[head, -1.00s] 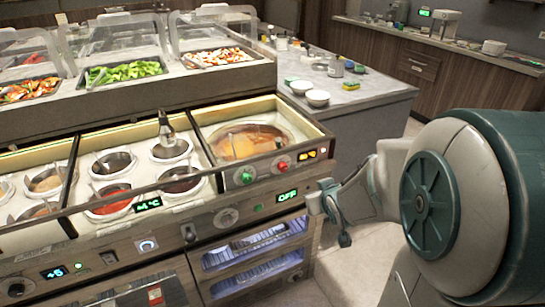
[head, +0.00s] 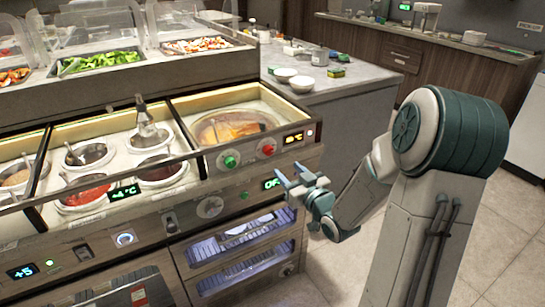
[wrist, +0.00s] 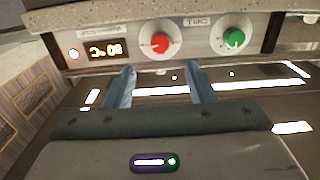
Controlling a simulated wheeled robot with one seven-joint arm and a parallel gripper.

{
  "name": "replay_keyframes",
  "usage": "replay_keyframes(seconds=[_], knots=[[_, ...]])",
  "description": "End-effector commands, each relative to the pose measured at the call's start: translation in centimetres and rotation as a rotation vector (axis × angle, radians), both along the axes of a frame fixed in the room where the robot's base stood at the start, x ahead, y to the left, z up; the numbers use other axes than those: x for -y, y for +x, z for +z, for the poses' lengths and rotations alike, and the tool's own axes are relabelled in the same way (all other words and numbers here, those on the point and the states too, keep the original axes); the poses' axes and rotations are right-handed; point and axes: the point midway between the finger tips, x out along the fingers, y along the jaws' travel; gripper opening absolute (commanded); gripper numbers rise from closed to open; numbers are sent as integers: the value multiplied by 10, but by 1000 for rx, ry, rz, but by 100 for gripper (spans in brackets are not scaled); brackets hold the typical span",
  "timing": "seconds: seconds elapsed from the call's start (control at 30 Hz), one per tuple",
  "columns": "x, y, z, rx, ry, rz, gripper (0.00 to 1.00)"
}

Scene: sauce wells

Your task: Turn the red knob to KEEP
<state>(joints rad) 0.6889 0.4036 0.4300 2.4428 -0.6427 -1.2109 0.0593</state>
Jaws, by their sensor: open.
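The red knob (head: 267,150) is on the front panel below the right-hand well, just right of a green knob (head: 230,161). In the wrist view the red knob (wrist: 160,43) is ahead of my fingers, and the green knob (wrist: 234,38) is to its right. The labels around the knobs are too small to read. My gripper (head: 283,176) is open and empty, a little below and in front of the red knob, apart from it. In the wrist view my gripper (wrist: 162,80) has its two blue fingers spread below the knob.
An orange display (head: 293,138) is beside the red knob, and a green display (head: 272,183) is lower on the front. The well's metal rim (head: 245,147) runs above the knobs. A grey counter (head: 345,90) stands behind. Open floor (head: 510,230) is at the right.

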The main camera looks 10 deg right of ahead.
Motion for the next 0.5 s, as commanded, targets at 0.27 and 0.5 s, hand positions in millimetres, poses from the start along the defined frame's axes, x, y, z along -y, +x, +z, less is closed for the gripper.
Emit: replay_keyframes(seconds=[0.27,0.5], knots=[[-20,58,0,1,1,2,50],[-29,87,0,-1,1,1,50]])
